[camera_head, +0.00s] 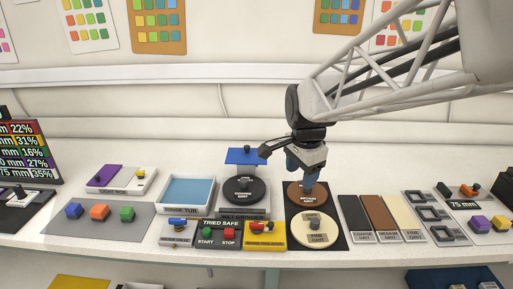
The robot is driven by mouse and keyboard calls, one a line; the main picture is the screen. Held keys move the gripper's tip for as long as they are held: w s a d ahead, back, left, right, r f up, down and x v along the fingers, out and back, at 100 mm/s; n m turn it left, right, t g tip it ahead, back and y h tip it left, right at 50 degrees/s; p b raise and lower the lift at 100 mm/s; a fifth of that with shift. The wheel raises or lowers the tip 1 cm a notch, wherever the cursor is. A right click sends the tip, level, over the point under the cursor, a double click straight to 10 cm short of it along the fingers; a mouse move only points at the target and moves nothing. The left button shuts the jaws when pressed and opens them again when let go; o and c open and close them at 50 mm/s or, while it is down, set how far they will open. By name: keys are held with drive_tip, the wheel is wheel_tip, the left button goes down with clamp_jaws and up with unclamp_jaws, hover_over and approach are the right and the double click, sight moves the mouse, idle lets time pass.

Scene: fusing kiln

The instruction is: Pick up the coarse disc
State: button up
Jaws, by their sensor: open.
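The coarse disc (243,191) is dark, with a small knob in its middle. It lies on the wet grinder (229,213), left of my gripper, and its label is barely legible. My gripper (304,173) is open, pointing down above the brown medium disc (296,196) on a black mat (339,243). The fingertips are close to the medium disc's knob; I cannot tell whether they touch it. A cream fine disc (295,231) lies in front on the same mat. My gripper hides part of the medium disc.
A blue guard (245,153) stands behind the grinder. A rinse tub (212,189) is to its left, and a yellow block with a red handle (264,243) is in front. Grit swatches (379,222) lie right of the mat. Coloured blocks sit on a grey mat (145,230) at left.

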drive_tip(key=w+a+f+m, duration=0.3)
drive_tip(key=w+a+m, duration=0.2)
drive_tip(key=w+a, duration=0.4)
drive_tip(key=m+g, duration=0.1)
drive_tip(key=m, duration=0.5)
hover_over(244, 180)
wheel_tip(244, 180, down, 6)
drive_tip(key=shift+r, duration=0.25)
drive_tip(key=shift+f, duration=0.1)
drive_tip(key=shift+f, duration=1.2)
drive_tip(key=shift+f, duration=0.1)
drive_tip(key=shift+f, duration=2.5)
drive_tip(key=shift+c, duration=0.3)
drive_tip(key=c, duration=1)
